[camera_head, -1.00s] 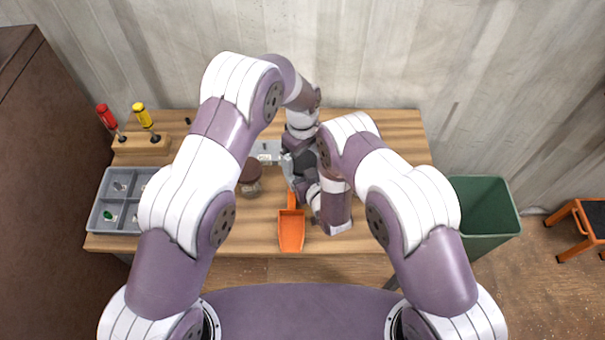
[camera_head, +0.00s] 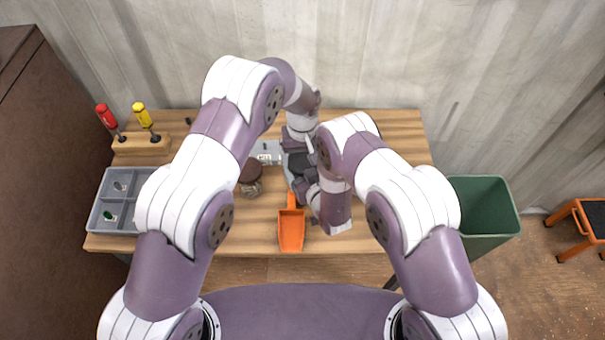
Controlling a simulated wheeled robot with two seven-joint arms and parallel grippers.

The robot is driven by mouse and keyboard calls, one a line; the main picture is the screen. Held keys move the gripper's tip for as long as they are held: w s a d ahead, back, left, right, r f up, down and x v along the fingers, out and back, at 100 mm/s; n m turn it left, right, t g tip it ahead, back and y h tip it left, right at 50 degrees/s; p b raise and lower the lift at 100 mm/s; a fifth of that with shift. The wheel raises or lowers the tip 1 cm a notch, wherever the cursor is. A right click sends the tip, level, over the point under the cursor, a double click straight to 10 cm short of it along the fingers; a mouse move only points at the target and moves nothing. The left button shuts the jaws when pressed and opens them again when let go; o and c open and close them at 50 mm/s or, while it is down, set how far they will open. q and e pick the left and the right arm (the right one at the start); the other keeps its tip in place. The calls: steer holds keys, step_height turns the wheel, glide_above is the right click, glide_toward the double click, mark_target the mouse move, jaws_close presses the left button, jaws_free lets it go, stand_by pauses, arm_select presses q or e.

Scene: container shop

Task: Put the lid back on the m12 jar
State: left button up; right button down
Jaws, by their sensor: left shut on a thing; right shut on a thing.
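My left gripper (camera_head: 294,168) reaches down over the middle of the table, its hand partly behind my arms. My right gripper (camera_head: 308,188) is close beside it, coming from the front right. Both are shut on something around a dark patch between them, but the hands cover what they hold. I cannot tell jar from lid there. A glass jar with a brown lid (camera_head: 250,177) stands upright on the table, left of the grippers and apart from them. Its marking cannot be read.
An orange scoop (camera_head: 291,232) lies at the table's front, near the grippers. A pale labelled plate (camera_head: 266,152) is behind the jar. A grey divided tray (camera_head: 106,217) and a screwdriver rack (camera_head: 141,145) are left. A green bin (camera_head: 488,212) stands right of the table.

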arm_select(q)
steer(key=m, duration=0.2)
steer(key=shift+m, duration=0.3)
steer(key=o, duration=0.9)
steer(key=shift+o, duration=0.2)
steer(key=shift+r, duration=2.25)
steer(key=shift+r, duration=0.1)
